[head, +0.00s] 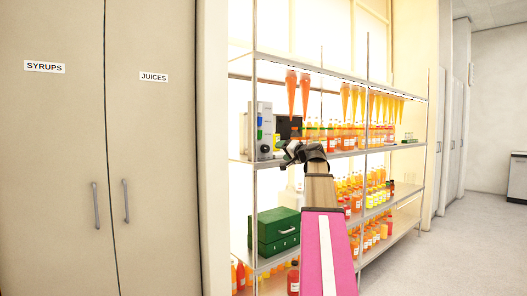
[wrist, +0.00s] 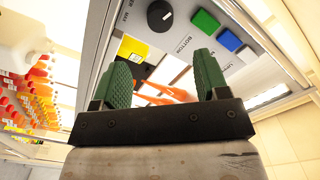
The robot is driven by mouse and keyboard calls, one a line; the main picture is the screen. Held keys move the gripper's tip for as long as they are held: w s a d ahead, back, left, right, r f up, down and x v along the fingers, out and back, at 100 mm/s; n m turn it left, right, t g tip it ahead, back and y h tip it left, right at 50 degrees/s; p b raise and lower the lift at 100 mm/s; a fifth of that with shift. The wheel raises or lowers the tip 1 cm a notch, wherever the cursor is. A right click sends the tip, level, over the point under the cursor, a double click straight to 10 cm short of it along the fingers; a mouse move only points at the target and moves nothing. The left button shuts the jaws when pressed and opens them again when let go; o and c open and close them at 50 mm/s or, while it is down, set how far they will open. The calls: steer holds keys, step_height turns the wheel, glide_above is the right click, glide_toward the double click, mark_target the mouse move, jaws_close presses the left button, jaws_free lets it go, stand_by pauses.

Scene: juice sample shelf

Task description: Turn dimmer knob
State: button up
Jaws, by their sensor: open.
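A control panel (wrist: 183,42) fills the upper part of the wrist view, tilted in the picture. A round black knob (wrist: 160,16) with a pale pointer mark sits near its top edge. The grey control box (head: 264,131) stands on the shelf's left end in the head view. My gripper (wrist: 162,62) has green fingers spread apart with nothing held between them. It is close to the panel and apart from the black knob.
A green button (wrist: 205,20) and a blue button (wrist: 229,40) are right of the black knob. Several juice bottles (head: 346,137) and hanging cones (head: 305,90) are on the shelf. Green cases (head: 279,230) sit below. A closed cabinet (head: 150,170) stands left; open floor (head: 470,245) lies right.

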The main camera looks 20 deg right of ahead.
mark_target(267, 149)
steer(key=x, duration=1)
steer(key=shift+w, duration=0.35)
steer(key=shift+c, duration=0.4)
steer(key=c, duration=0.8)
